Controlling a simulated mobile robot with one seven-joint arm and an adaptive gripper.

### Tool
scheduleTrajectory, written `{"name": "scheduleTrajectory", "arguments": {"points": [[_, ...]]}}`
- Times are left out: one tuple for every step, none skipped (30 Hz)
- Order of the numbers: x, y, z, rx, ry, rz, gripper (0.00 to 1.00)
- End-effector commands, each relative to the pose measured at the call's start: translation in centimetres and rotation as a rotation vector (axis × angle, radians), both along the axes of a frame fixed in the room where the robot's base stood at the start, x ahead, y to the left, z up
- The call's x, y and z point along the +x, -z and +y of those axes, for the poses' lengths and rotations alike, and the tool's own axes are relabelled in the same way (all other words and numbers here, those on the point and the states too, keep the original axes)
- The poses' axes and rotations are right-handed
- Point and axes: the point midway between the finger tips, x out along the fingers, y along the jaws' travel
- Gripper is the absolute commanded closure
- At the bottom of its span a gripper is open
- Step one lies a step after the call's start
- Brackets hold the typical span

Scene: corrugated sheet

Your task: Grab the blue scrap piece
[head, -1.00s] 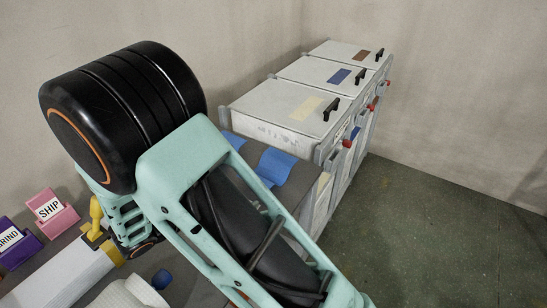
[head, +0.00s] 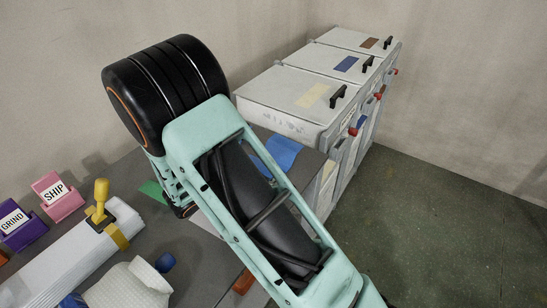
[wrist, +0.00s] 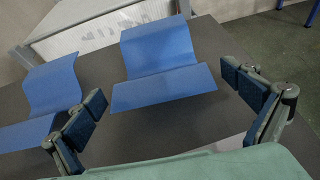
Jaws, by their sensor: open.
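Two bent blue sheet pieces lie on the grey table. In the wrist view, one blue piece (wrist: 160,62) is centred ahead of my gripper, its near flap between and just beyond the fingers. The other blue piece (wrist: 52,92) is at the left, by the left finger. In the head view, blue sheet (head: 283,151) shows beside my arm near the bins, partly hidden by the arm. My gripper (wrist: 168,105) is open, with nothing between its fingers. In the head view my arm hides the gripper.
White lidded bins (head: 297,92) stand behind the table end. At left are a purple GRIND holder (head: 20,231), a pink SHIP holder (head: 62,204), a white corrugated stack (head: 78,262) with a yellow-handled clamp (head: 100,203), and a small blue object (head: 165,262). Floor at right is clear.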

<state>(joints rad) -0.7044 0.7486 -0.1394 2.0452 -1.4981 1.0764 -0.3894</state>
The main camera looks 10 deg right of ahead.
Motion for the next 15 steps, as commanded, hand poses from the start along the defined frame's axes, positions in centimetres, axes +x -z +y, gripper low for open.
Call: {"name": "scheduleTrajectory", "arguments": {"points": [[0.03, 0.00, 0.03, 0.000, -0.001, 0.000, 0.00], [0.02, -0.02, 0.04, 0.000, -0.001, 0.000, 0.00], [0.01, -0.02, 0.04, 0.000, -0.001, 0.000, 0.00], [0.02, -0.03, 0.04, 0.001, -0.001, -0.001, 0.00], [0.01, -0.03, 0.05, 0.001, -0.001, -0.001, 0.01], [0.00, -0.03, 0.04, 0.001, -0.001, -0.001, 0.06], [0.00, -0.04, 0.05, 0.001, -0.001, -0.001, 0.09], [0.00, -0.04, 0.05, 0.001, -0.001, -0.001, 0.12], [0.00, -0.04, 0.05, 0.001, -0.001, -0.001, 0.17], [0.00, -0.04, 0.05, 0.001, -0.001, -0.001, 0.20], [-0.01, -0.04, 0.06, 0.001, -0.001, -0.001, 0.23], [-0.01, -0.04, 0.06, 0.001, -0.001, -0.001, 0.28], [-0.01, -0.04, 0.06, 0.001, -0.001, -0.001, 0.31], [-0.01, -0.04, 0.06, 0.001, -0.001, -0.001, 0.34], [-0.02, -0.04, 0.05, 0.001, -0.001, -0.001, 0.39]]}}
